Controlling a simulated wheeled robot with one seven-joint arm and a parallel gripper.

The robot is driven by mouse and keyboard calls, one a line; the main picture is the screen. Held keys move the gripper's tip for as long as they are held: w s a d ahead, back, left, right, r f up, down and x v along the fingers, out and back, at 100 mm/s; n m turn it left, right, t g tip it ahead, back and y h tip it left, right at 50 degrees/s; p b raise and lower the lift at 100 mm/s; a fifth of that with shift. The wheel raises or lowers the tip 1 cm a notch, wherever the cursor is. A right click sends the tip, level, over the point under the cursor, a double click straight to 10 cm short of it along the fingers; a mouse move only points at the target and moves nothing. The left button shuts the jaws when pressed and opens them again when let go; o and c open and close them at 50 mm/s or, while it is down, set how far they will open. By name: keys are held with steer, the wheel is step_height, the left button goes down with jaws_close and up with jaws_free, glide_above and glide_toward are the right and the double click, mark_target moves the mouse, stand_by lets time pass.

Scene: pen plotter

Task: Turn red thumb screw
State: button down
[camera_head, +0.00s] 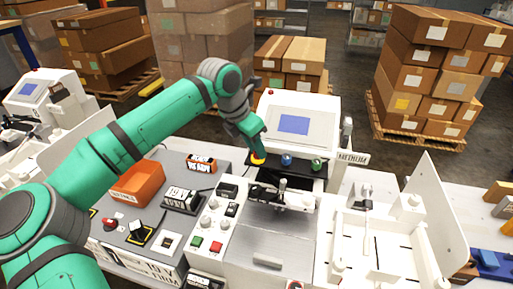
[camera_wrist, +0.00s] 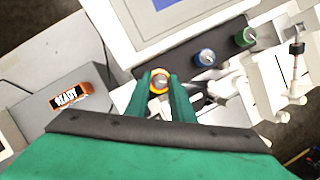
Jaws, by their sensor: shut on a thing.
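The red thumb screw (camera_wrist: 159,84) shows in the wrist view as a small round knob with a yellow-orange rim and a grey centre. It sits at the left end of a black strip on the plotter. My gripper (camera_wrist: 160,78) has one green finger on each side of it and is shut on it. In the head view my gripper (camera_head: 256,148) points down over the strip. Only a yellow and red edge of the screw (camera_head: 258,160) shows below the fingers there.
A blue knob (camera_wrist: 204,58) and a green knob (camera_wrist: 245,37) stand to the right on the same strip. The white display housing (camera_head: 297,122) rises behind it. An orange READY block (camera_head: 201,163) and an orange tray (camera_head: 138,183) lie to the left.

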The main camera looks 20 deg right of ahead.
steer(key=m+g, duration=0.1)
steer(key=m, duration=0.2)
steer(key=m+g, duration=0.1)
steer(key=m, duration=0.1)
steer(key=shift+w+a+m, duration=0.1)
steer(key=shift+w+m, duration=0.1)
steer(key=shift+m, duration=0.2)
stand_by(0.4)
steer(key=c, duration=1.5)
jaws_free()
steer(key=shift+c, duration=0.2)
steer(key=v, duration=1)
steer(key=shift+w+a+r, duration=0.2)
steer(key=shift+a+r, duration=0.05)
steer(key=shift+r, duration=0.1)
